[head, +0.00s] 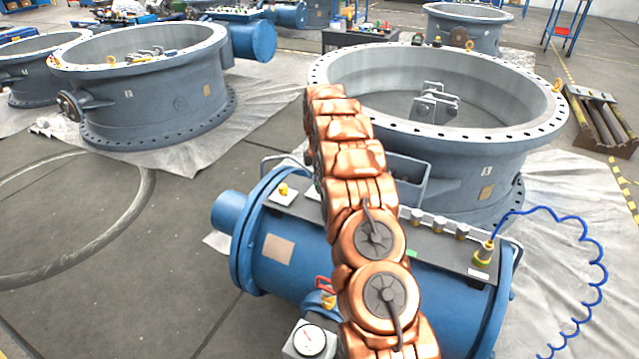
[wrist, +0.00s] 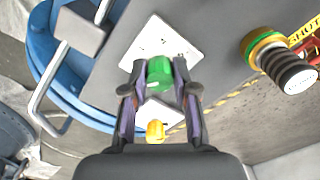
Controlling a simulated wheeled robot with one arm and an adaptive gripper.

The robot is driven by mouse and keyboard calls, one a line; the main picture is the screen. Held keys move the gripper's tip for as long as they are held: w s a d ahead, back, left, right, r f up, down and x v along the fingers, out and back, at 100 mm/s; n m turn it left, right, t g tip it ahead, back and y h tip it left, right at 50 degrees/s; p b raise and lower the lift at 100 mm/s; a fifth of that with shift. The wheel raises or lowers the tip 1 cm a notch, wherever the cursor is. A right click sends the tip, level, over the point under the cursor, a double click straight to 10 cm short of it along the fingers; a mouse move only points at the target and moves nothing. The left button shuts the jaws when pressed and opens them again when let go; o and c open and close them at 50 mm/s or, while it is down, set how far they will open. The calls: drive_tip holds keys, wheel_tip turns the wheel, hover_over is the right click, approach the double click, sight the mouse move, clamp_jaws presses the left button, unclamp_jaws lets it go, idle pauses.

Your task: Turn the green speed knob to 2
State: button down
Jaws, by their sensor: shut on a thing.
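The green speed knob (wrist: 159,74) shows in the wrist view, on a white label plate (wrist: 172,42) fixed to a grey panel. My gripper (wrist: 160,78) is shut on the knob, one finger on its left side and one on its right. A pale mark shows low on the knob's face. The plate's markings are too small to read, so I cannot tell the setting. In the head view my copper-coloured arm covers the knob and my gripper.
In the wrist view a yellow knob (wrist: 155,130) sits just below the green one. A black-ribbed fitting (wrist: 289,71) stands at the right. In the head view, a blue cylinder (head: 300,255) lies before a large grey valve ring (head: 450,160); a coiled blue hose (head: 598,265) hangs at right.

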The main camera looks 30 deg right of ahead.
drive_tip(key=shift+r+n, duration=0.15)
drive_tip(key=shift+n, duration=0.35)
drive_tip(key=c, duration=0.9)
unclamp_jaws()
wheel_tip(320, 180, up, 12)
idle(0.8)
